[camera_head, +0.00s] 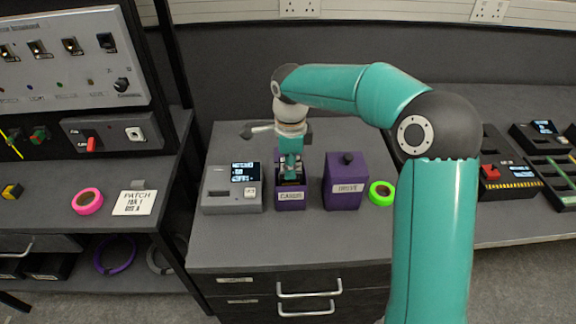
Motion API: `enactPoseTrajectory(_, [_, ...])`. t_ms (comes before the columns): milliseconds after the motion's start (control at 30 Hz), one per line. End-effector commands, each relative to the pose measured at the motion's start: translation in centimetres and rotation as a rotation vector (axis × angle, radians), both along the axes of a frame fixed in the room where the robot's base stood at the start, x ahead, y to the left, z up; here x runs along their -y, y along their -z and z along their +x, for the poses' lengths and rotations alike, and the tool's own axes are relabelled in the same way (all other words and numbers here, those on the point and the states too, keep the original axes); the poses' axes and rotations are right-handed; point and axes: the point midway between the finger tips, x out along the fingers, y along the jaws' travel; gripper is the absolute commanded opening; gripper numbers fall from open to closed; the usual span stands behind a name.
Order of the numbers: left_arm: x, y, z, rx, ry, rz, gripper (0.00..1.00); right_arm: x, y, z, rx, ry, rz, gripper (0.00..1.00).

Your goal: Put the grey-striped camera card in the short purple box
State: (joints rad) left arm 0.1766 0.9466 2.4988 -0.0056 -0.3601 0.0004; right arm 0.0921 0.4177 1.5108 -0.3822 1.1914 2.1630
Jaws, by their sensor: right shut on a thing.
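The short purple box (291,204) stands on the grey cabinet top, with a white label on its front. My right gripper (291,177) points straight down at the box's open top, with its fingertips at or just inside the opening. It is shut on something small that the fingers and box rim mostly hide. I take it for the grey-striped camera card, but its stripes cannot be made out. My left gripper is not in view.
A taller purple box (345,182) with a dark knob stands close on the right, beside a green tape roll (381,193). A grey device with a screen (232,188) is close on the left. My right arm covers part of the right side. The cabinet's front strip is clear.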

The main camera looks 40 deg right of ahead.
Motion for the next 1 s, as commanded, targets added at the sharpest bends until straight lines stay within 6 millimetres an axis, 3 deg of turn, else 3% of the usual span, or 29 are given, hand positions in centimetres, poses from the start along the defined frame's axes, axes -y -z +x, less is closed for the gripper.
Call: enactPoseTrajectory(1000, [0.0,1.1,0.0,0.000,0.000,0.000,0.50,-0.1,1.4,0.0,-0.001,-0.002,0.000,0.00])
